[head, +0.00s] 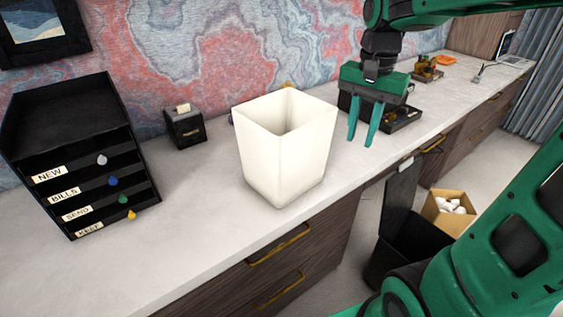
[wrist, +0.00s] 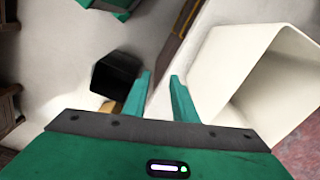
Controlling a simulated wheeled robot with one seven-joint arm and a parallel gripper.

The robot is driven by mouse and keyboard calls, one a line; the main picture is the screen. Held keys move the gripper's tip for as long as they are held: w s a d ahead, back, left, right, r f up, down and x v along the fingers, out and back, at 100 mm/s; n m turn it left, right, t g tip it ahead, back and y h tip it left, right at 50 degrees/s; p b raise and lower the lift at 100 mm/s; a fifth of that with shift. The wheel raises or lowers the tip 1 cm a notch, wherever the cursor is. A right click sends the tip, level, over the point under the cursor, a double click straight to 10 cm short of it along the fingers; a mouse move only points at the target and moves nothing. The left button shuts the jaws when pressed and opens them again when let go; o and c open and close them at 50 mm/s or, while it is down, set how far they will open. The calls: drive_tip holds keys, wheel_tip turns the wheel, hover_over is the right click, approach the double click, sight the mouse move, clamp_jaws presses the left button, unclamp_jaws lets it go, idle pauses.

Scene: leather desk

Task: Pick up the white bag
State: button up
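The white bag (head: 284,158) is an open-topped, square, tapered container standing upright on the pale desk top, left of my gripper in the head view. In the wrist view the white bag (wrist: 225,75) fills the right side, its open mouth toward the right edge. My green gripper (head: 360,135) points down, to the right of the bag, with a gap between them. Its two fingers (wrist: 160,82) are apart in the wrist view, with nothing between them but the floor and desk edge beyond. The bag's far side is hidden.
A black letter sorter (head: 75,155) with labelled slots stands at the left. A dark tray (head: 400,117) lies behind my gripper. A black bin (head: 408,245) and a cardboard box (head: 447,212) stand on the floor.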

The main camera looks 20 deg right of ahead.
sight(308, 127)
drive_tip(key=w+a+r+m, duration=0.1)
drive_tip(key=w+a, duration=0.1)
drive_tip(key=w, duration=0.1)
drive_tip(key=w+a+r, duration=0.1)
drive_tip(key=w+a, duration=0.2)
drive_tip(key=w+a+r+m, duration=0.1)
drive_tip(key=w+a, duration=0.2)
drive_tip(key=shift+w+m, duration=0.3)
drive_tip(key=shift+w, duration=0.1)
drive_tip(key=shift+w+a+f, duration=0.1)
drive_tip(key=shift+a+f, duration=0.05)
drive_tip(key=shift+a, duration=0.05)
drive_tip(key=f, duration=0.4)
drive_tip(key=shift+s+a+f, duration=0.2)
drive_tip(key=shift+a+f, duration=0.05)
drive_tip(key=shift+f, duration=0.15)
drive_tip(key=shift+a+f, duration=0.1)
drive_tip(key=shift+f, duration=3.05)
drive_tip(key=shift+c, duration=0.3)
clamp_jaws()
